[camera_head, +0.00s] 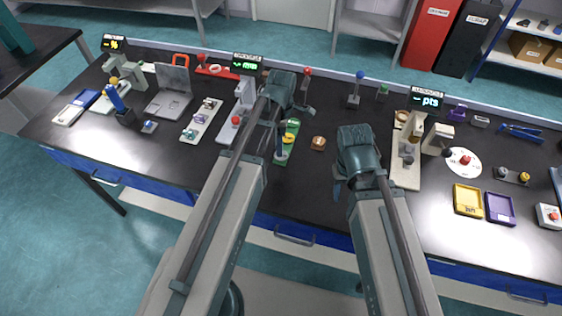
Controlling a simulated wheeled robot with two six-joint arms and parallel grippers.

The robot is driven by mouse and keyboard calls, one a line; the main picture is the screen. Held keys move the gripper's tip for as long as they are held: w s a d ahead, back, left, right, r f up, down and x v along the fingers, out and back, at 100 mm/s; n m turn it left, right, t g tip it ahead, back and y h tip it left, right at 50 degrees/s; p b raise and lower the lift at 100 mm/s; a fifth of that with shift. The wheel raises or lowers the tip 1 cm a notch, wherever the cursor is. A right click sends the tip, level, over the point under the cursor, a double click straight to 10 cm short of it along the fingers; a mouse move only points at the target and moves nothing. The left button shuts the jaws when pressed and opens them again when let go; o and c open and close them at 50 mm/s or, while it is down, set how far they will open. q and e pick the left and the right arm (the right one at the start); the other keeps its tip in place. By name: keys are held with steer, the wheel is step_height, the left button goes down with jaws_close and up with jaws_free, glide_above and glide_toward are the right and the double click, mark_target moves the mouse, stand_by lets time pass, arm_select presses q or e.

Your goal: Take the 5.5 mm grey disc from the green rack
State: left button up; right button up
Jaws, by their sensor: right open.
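The green rack (278,161) lies on the bench in the middle of the view, long side running away from me. A yellow disc (288,140) sits on it, and a grey disc (283,155) shows nearer its front end. Disc sizes cannot be read. My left gripper (284,122) is over the rack's left side and covers part of it; whether its fingers are apart is unclear. My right gripper (340,182) is open to the right of the rack, apart from it, with nothing visible between its fingers.
A small brown block (318,143) stands between the rack and my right arm. A beige instrument (405,170) is to the right, with yellow (458,212) and purple (512,221) trays beyond. The bench in front of the rack is mostly bare.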

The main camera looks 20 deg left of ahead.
arm_select(q)
steer(key=shift+f, duration=0.4)
arm_select(e)
steer(key=shift+f, duration=0.4)
arm_select(q)
step_height(320, 180, down, 5)
steer(key=b, duration=0.5)
arm_select(e)
step_height(320, 180, down, 5)
steer(key=shift+f, duration=0.1)
arm_select(q)
steer(key=shift+f+b, duration=0.3)
steer(key=shift+b, duration=0.1)
arm_select(e)
steer(key=shift+f, duration=0.25)
arm_select(q)
steer(key=c, duration=1.4)
steer(key=shift+r, duration=0.2)
arm_select(e)
steer(key=shift+r, duration=0.25)
